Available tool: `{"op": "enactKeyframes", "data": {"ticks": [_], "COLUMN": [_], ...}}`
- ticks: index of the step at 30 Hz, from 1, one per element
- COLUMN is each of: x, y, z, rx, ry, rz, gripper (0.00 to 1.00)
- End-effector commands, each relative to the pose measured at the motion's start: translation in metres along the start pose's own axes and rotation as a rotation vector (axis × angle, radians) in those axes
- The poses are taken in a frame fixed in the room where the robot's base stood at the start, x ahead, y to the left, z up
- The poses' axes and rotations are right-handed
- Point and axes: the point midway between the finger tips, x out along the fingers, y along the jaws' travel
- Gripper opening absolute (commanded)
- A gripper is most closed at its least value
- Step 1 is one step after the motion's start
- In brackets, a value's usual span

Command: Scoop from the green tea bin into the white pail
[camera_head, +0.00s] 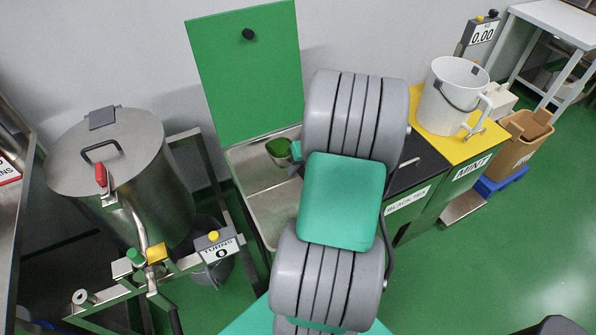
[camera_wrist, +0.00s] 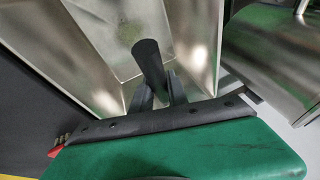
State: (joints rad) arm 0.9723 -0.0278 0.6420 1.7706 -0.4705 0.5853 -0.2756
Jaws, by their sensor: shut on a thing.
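The green tea bin (camera_head: 248,197) has its green lid (camera_head: 246,72) raised, and its bare metal inside shows. A scoop (camera_head: 281,151) heaped with green tea shows over the bin's far part, left of my arm. In the wrist view, my gripper (camera_wrist: 158,88) is shut on a black handle (camera_wrist: 150,62), taken to be the scoop's; the scoop's bowl is not clear there. The bin's metal walls (camera_wrist: 65,40) surround the handle in that view. The white pail (camera_head: 446,103) stands upright on a yellow top at the right, well apart from the gripper. My arm hides part of the bin.
The black tea bin (camera_head: 418,165) stands between the green tea bin and the yellow mint bin top (camera_head: 432,148). A display reading 0.00 (camera_head: 483,32) stands behind the pail. A large steel drum (camera_head: 150,185) and a metal frame with a "TURNS 0" display (camera_head: 217,245) stand left.

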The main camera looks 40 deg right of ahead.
Motion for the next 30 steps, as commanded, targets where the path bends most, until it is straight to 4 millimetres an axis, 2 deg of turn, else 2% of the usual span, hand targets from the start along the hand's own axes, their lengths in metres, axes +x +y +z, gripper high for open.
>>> {"op": "enactKeyframes", "data": {"ticks": [1,16,21,30], "x": [-0.016,-0.099,-0.112,-0.113], "y": [-0.004,-0.027,-0.032,-0.032], "z": [-0.006,-0.032,-0.036,-0.036], "rx": [-0.001,0.000,-0.001,-0.001], "ry": [0.002,0.001,0.001,0.001], "rz": [0.001,0.001,0.000,0.000], "gripper": [0.00,0.00,0.00,0.00]}}
